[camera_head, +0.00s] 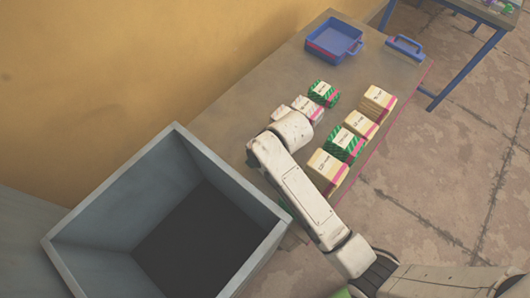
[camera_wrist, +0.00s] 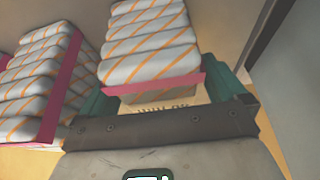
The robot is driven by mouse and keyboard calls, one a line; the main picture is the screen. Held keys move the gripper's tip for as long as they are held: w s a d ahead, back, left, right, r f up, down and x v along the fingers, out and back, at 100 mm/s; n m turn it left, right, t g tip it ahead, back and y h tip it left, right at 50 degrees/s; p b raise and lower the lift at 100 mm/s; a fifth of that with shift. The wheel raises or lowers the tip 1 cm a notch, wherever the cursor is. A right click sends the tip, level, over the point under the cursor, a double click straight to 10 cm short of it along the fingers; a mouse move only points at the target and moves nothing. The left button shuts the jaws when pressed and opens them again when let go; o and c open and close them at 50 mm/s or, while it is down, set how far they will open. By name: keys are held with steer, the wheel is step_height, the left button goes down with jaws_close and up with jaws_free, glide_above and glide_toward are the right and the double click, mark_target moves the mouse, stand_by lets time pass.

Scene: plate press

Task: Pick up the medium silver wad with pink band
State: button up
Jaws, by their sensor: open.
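Silver wads with orange stripes and pink bands fill the upper part of the wrist view. One silver wad (camera_wrist: 150,45) lies straight ahead, between and just beyond the green fingers of my gripper (camera_wrist: 165,95). A second silver wad (camera_wrist: 42,85) stands to its left, outside the fingers. My gripper is open, with nothing clamped; whether a finger touches the wad I cannot tell. In the head view a silver wad (camera_head: 303,104) with a pink band shows beyond my arm, and a smaller pale wad (camera_head: 280,112) beside it is partly hidden. The gripper is hidden there.
Green wads (camera_head: 323,93) and cream wads (camera_head: 378,103) stand nearby on the grey table (camera_head: 235,112). A blue tray (camera_head: 334,40) and a blue-handled piece (camera_head: 404,46) lie at the far end. A large grey open bin (camera_head: 110,205) stands at the near left.

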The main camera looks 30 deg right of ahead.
steer(key=shift+c, duration=0.2)
steer(key=c, duration=1)
steer(key=shift+c, duration=0.2)
steer(key=shift+r, duration=0.1)
